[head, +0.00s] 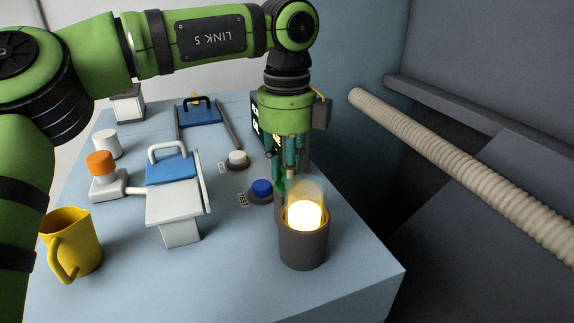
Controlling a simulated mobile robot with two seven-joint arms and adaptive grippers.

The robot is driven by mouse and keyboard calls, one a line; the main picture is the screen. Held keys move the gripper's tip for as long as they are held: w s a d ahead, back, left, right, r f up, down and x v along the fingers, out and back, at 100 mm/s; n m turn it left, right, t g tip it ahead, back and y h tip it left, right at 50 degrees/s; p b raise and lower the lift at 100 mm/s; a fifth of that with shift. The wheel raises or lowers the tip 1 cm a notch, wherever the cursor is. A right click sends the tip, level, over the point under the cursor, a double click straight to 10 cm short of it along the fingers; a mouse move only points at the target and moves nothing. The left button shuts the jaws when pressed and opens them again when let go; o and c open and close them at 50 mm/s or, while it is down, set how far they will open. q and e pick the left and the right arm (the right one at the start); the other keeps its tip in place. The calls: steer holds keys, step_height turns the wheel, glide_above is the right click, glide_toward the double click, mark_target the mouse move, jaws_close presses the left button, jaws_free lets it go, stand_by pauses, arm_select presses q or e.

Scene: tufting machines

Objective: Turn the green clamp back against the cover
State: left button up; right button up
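My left gripper (288,170) comes down from the top at the right side of the table, just behind a glowing lamp in a dark cup (303,246). Its fingers look close to each other, but I cannot tell whether they are shut or on something. A clear, rounded cover (307,194) stands over the light. A small green patch (281,187) shows below the fingers, beside the cover; it may be the green clamp, but the gripper and the lamp hide most of it. I cannot tell its angle or whether it touches the cover. My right gripper is not in view.
A blue button (262,188) and a white button (237,158) lie left of the gripper. A blue-and-white stand with a handle (174,170), an orange knob (100,163) and a yellow jug (72,242) are further left. A ribbed hose (460,165) runs along the right. The table front is clear.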

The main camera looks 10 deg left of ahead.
arm_select(q)
steer(key=shift+f+m+b, duration=0.2)
steer(key=shift+m+b, duration=0.25)
steer(key=shift+m, duration=0.05)
jaws_close()
steer(key=shift+m, duration=0.5)
steer(key=shift+a+r+m+b, duration=0.15)
steer(key=shift+m+b, duration=0.25)
steer(key=shift+m, duration=0.7)
steer(key=shift+r, duration=0.1)
steer(key=o, duration=0.7)
jaws_free()
steer(key=shift+c, duration=0.2)
step_height(320, 180, up, 12)
